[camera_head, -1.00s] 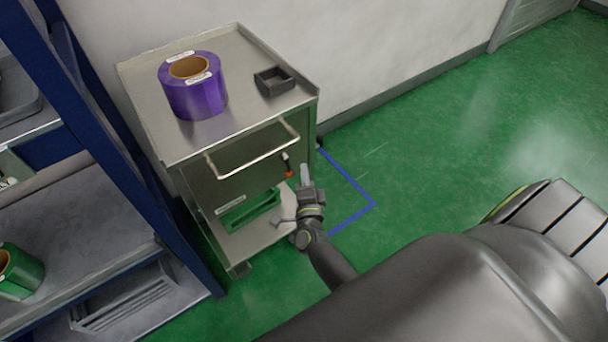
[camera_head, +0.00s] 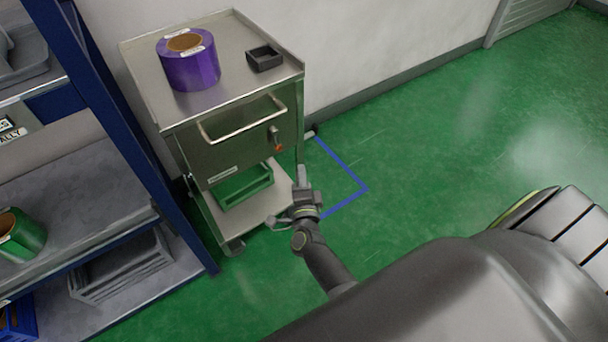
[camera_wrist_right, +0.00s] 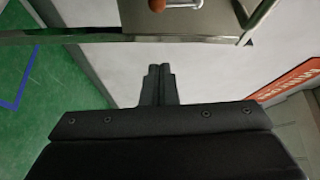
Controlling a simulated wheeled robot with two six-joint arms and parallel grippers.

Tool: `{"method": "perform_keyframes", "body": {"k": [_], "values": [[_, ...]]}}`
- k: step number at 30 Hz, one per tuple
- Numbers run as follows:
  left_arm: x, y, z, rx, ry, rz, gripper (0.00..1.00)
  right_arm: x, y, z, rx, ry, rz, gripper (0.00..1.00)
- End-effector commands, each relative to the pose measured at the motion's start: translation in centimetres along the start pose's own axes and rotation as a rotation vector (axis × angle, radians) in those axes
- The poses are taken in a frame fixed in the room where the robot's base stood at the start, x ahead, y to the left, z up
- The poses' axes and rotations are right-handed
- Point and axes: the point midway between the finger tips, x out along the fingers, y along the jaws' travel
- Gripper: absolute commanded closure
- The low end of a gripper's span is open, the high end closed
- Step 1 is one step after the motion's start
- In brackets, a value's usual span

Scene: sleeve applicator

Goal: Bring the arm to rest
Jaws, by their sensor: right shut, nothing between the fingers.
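My right arm reaches up from the bottom middle of the head view. Its gripper (camera_head: 302,176) is beside the right front edge of the steel cart (camera_head: 232,98), apart from the drawer handle as far as I can tell. In the right wrist view the gripper's two dark fingers (camera_wrist_right: 161,72) are together with nothing between them. The cart's steel edge (camera_wrist_right: 70,36) crosses the top of that view. My left gripper does not show.
A purple roll (camera_head: 190,68) and a small black tray (camera_head: 264,58) stand on the cart. A green bin (camera_head: 243,186) is on its lower shelf. A blue-framed rack (camera_head: 125,125) holding a green roll (camera_head: 20,240) stands left. Green floor (camera_head: 450,130) is open to the right.

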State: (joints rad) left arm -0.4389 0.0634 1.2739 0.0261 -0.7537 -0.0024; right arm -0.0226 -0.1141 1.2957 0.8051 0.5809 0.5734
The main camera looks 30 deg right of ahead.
Motion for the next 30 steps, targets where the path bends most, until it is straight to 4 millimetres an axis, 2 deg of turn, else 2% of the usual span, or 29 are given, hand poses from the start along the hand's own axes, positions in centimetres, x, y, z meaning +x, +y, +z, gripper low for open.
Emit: {"method": "perform_keyframes", "body": {"k": [11, 14, 16, 20, 23, 26, 30], "values": [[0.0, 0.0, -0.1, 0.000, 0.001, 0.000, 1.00, 0.0, 0.0, 0.0, -0.001, -0.001, 0.000, 1.00], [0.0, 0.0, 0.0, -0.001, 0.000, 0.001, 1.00, -0.3, 0.6, 0.1, -0.033, -0.027, 0.015, 1.00], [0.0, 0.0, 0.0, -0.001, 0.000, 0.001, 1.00, -1.0, 1.9, 0.3, -0.096, -0.078, 0.045, 1.00], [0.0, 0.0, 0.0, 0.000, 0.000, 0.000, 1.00, -3.9, 6.3, 0.9, -0.312, -0.261, 0.149, 1.00], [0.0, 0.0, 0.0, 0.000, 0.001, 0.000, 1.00, -7.5, 10.9, 0.8, -0.524, -0.445, 0.257, 1.00], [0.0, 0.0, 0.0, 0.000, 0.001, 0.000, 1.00, -11.9, 15.6, -0.4, -0.728, -0.634, 0.375, 1.00], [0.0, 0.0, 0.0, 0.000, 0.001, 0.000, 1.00, -19.1, 21.4, -3.7, -0.991, -0.902, 0.546, 1.00]]}}
